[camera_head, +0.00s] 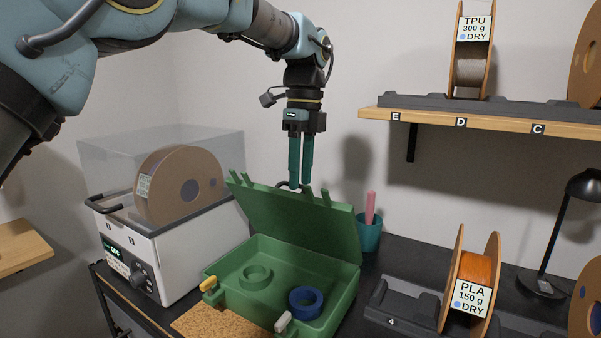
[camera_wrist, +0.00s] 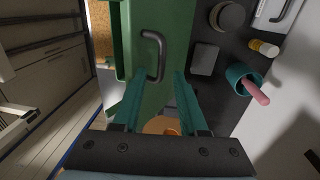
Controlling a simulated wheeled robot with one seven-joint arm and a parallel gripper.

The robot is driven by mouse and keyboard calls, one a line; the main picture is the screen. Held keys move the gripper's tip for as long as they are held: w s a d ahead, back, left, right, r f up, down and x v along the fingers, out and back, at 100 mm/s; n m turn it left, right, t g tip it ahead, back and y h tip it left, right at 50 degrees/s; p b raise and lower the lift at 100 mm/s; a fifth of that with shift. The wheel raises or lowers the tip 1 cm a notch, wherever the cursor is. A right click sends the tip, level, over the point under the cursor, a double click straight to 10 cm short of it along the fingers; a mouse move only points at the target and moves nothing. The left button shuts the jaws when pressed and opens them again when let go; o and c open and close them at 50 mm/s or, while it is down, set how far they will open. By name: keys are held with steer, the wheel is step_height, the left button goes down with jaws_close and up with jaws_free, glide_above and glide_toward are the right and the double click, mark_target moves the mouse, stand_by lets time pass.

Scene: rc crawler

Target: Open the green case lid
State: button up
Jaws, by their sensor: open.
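The green case (camera_head: 237,297) sits on the dark bench with its lid (camera_head: 305,225) raised, standing up at the back and leaning slightly. Inside the case are a green ring (camera_head: 255,277) and a blue ring (camera_head: 306,302). My gripper (camera_head: 301,187) points down at the lid's upper edge, its teal fingers a little apart and empty. In the wrist view the green lid (camera_wrist: 178,25) with its black handle (camera_wrist: 157,55) lies ahead of my open gripper (camera_wrist: 155,82). The handle is mostly hidden behind the lid in the head view. Contact between fingers and lid cannot be told.
A teal cup (camera_head: 369,236) with a pink item stands right behind the case. A white dryer box (camera_head: 165,262) with a clear cover stands left. An orange spool (camera_head: 478,270) sits in a rack at right. A wooden shelf (camera_head: 430,117) hangs above right.

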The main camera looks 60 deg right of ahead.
steer(key=shift+f, duration=0.1)
jaws_close()
stand_by(0.3)
stand_by(1.1)
